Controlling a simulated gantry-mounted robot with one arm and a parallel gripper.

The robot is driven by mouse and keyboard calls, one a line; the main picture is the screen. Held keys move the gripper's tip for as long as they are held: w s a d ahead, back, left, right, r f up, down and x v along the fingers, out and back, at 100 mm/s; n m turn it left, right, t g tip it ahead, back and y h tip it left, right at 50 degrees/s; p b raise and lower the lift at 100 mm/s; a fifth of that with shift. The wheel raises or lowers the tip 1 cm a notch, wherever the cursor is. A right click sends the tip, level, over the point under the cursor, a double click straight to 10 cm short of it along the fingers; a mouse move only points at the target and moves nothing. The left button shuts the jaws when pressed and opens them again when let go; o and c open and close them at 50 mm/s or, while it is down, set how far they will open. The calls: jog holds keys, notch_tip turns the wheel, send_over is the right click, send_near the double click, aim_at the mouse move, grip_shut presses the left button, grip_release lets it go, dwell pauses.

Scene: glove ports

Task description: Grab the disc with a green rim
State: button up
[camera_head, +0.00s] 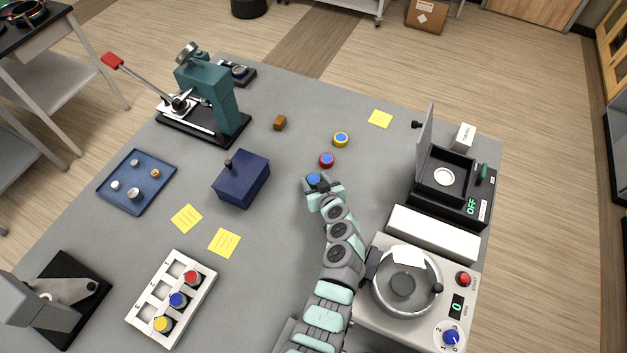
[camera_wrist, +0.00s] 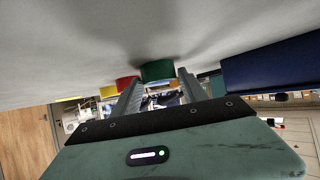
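The disc with a green rim (camera_wrist: 158,71) stands on the grey table. In the head view its blue top (camera_head: 314,179) shows at the end of my arm, and its rim is mostly hidden. My gripper (camera_head: 316,184) is low at the table beside it. In the wrist view, which is upside down, my gripper (camera_wrist: 158,78) is open. The green rim lies between or just beyond its two fingertips, with a narrow gap seeming to show at each side. I cannot tell exactly how deep the disc sits between the fingers.
A red-rimmed disc (camera_head: 326,160) stands close behind the green one, and a yellow-rimmed disc (camera_head: 341,140) farther back. A dark blue box (camera_head: 241,180) stands to the left. A machine with a round bowl (camera_head: 405,282) is at the right front. The table behind the discs is mostly clear.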

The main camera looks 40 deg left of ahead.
jog(key=c, duration=1)
jog(key=shift+r, duration=0.1)
